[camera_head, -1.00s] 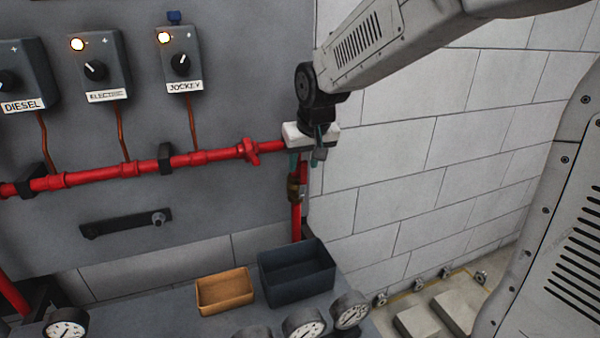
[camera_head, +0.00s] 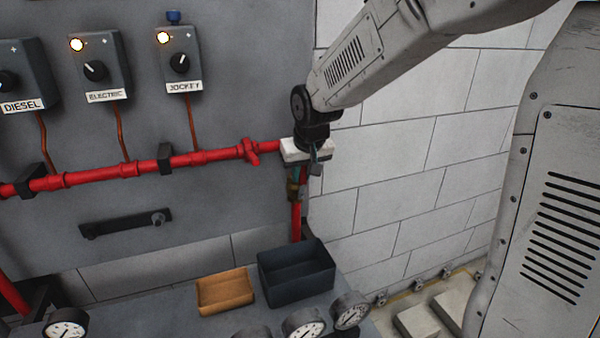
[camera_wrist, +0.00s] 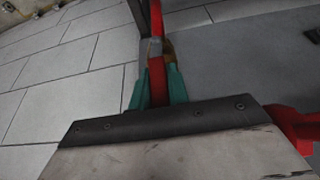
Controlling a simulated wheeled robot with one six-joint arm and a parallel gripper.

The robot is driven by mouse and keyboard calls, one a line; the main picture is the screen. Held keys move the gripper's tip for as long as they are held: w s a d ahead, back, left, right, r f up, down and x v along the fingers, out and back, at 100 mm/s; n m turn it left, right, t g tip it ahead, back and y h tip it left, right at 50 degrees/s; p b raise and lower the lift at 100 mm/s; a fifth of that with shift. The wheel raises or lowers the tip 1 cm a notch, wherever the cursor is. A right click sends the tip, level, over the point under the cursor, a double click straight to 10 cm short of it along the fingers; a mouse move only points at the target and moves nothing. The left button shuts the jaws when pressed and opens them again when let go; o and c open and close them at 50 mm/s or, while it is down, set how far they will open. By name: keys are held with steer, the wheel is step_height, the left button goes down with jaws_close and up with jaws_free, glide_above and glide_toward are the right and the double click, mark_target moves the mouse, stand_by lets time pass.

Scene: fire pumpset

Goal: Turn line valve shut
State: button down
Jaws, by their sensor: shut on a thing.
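The line valve is a small brass body (camera_head: 293,190) on the vertical red pipe (camera_head: 296,222), at the right end of the panel. My gripper (camera_head: 303,170) is over it, pointing down, and partly hides it. In the wrist view my gripper's two teal fingers (camera_wrist: 158,92) are closed on the valve's red handle (camera_wrist: 157,78), one on each side. The brass body (camera_wrist: 156,48) shows just beyond the fingertips. The exact angle of the handle is hard to tell because my gripper covers much of it.
A horizontal red pipe (camera_head: 120,169) with a red fitting (camera_head: 250,151) runs left of my gripper. A dark bin (camera_head: 297,275) and an orange tray (camera_head: 225,291) sit below, near several gauges (camera_head: 303,324). A block wall (camera_head: 420,150) is close on the right.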

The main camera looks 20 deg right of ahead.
steer(key=shift+a+f+n+h, duration=0.2)
steer(key=shift+a+n+h, duration=0.1)
steer(key=shift+a+h, duration=0.85)
steer(key=shift+d, duration=0.2)
steer(key=c, duration=1.3)
jaws_free()
steer(key=shift+a, duration=0.1)
steer(key=shift+c, duration=0.2)
steer(key=shift+r, duration=0.15)
steer(key=v, duration=0.7)
steer(key=shift+s+a+r, duration=0.2)
steer(key=shift+r, duration=0.1)
